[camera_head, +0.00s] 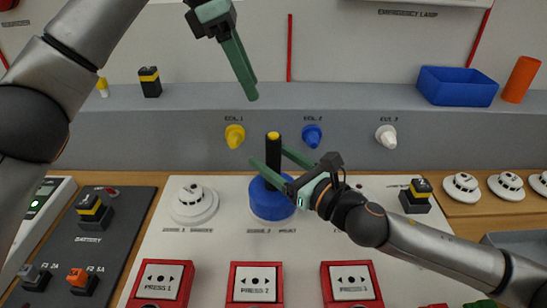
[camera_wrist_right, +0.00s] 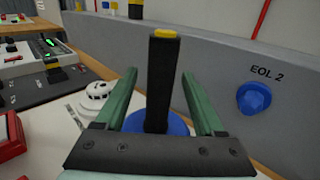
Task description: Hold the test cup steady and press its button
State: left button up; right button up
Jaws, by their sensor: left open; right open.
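The test cup is a blue round cup (camera_head: 270,203) with an upright black handle (camera_head: 273,150) and a yellow button (camera_head: 273,135) on top. It stands at the middle zone position of the white panel. My right gripper (camera_head: 268,157) is open, with one finger on each side of the handle; the right wrist view shows the handle (camera_wrist_right: 161,80) between the fingers with visible gaps. The blue cup (camera_wrist_right: 176,124) is partly hidden there. My left gripper (camera_head: 251,95) is open, pointing down, above and behind the cup, and holds nothing. Its fingers overlap in the picture.
White detectors stand on the panel at left (camera_head: 195,203) and on the right-hand shelf (camera_head: 462,187). Red call points (camera_head: 254,285) line the front. Yellow, blue and white EOL plugs (camera_head: 312,136) are on the grey wall. A blue bin (camera_head: 457,87) and orange cylinder (camera_head: 521,79) stand on the ledge.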

grip_shut()
dwell(0.7)
pick_arm(q)
grip_shut()
dwell(0.3)
dwell(1.4)
